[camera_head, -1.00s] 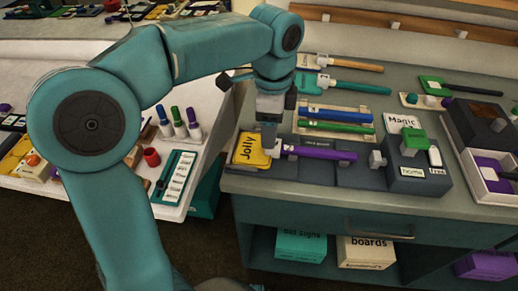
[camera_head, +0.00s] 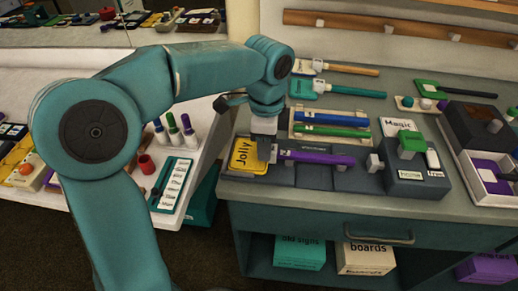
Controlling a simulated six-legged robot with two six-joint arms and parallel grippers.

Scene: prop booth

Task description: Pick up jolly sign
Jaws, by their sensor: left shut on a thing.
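The jolly sign (camera_head: 243,152) is a yellow plate with a dark border and the word "Jolly", at the left end of the grey-green counter. My left gripper (camera_head: 264,152) points down and is shut on its right edge. The fingertips cover part of that edge. The sign appears low over the counter top; I cannot tell whether it still touches. My right gripper is not in view.
A "Magic" sign (camera_head: 399,127) stands farther right. The counter's front edge (camera_head: 300,191) is close below.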

